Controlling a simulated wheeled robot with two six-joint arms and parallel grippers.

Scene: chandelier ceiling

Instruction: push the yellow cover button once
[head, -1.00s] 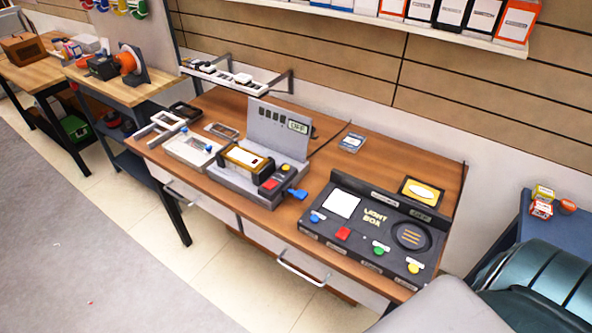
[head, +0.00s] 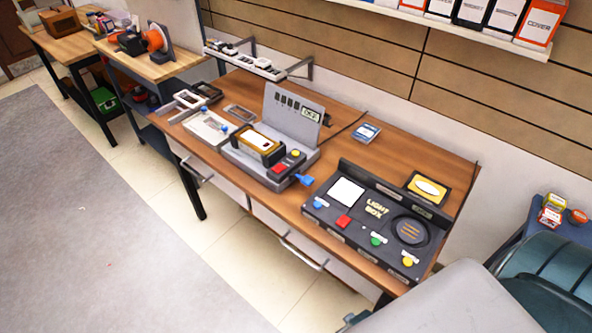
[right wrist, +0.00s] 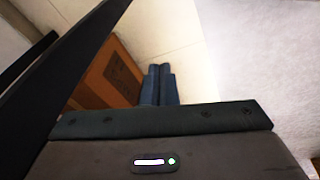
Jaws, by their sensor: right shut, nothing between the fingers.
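The black light box (head: 372,227) sits at the right end of the wooden bench. Along its front edge are a blue, a red, a green and a yellow button (head: 408,261); the yellow one is nearest the right corner. A second yellow button (head: 295,153) is on the grey device at mid-bench, beside a red one. The small labels by the buttons are too small to read. My right gripper (right wrist: 158,70) shows in the right wrist view, shut and empty, over pale floor and away from any button. My left gripper is in no view.
The wooden bench (head: 400,153) stands against the panelled wall. A grey surface (head: 440,305) and a teal rounded object (head: 560,270) crowd the lower right, near the light box's right corner. Grey floor mat (head: 110,230) is clear in front.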

